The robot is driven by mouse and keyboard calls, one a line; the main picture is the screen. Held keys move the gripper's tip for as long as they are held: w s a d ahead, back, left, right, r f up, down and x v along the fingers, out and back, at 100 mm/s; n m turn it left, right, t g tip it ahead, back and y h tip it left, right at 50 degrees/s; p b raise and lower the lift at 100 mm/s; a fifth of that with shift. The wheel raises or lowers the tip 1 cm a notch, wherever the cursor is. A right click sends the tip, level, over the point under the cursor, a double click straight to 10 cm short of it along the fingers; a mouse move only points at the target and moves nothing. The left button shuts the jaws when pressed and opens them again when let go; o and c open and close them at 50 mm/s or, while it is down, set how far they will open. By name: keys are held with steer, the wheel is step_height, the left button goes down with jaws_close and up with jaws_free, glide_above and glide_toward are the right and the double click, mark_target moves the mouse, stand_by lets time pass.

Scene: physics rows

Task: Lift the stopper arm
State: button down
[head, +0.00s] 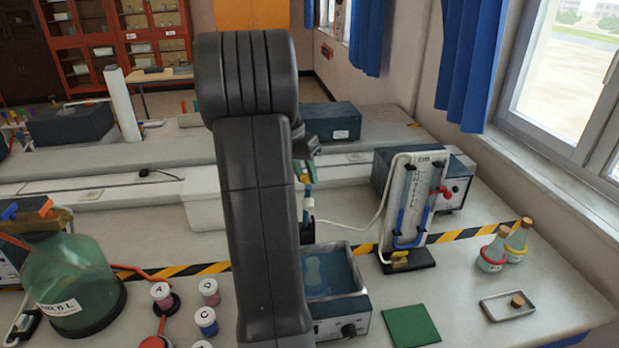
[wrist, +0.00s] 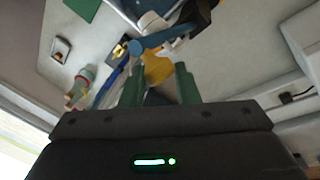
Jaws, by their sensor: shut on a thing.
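My gripper (wrist: 160,84) shows in the wrist view as two green fingers with a yellow piece (wrist: 158,68) between their tips. This piece joins a blue bar (wrist: 150,45), and I take the two to be the stopper arm. The fingers are shut on it. In the head view my gripper (head: 302,168) is mostly hidden behind my own dark arm. Bits of yellow and blue show just below it, above the water bath (head: 335,262) with a bluish flask in it. What the stopper arm is fixed to is hidden.
A white panel with a blue U-tube (head: 408,205) stands right of the bath. Two corked flasks (head: 493,252), a small tray (head: 508,308) and a green mat (head: 410,326) are further right. A large green glass jar (head: 72,280) and lidded pots (head: 206,320) stand left.

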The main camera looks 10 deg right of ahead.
steer(key=w+f+g+p, duration=0.1)
steer(key=w+g, duration=0.4)
steer(key=w, duration=0.3)
steer(key=shift+w+a+f+n, duration=0.25)
steer(key=shift+a+f+n, duration=0.1)
steer(key=shift+a+n, duration=0.05)
steer(key=c, duration=1.5)
jaws_free()
steer(key=o, duration=0.4)
steer(key=shift+a, duration=0.15)
steer(key=shift+w+r, duration=0.1)
steer(key=shift+r, duration=0.05)
steer(key=shift+r, duration=0.15)
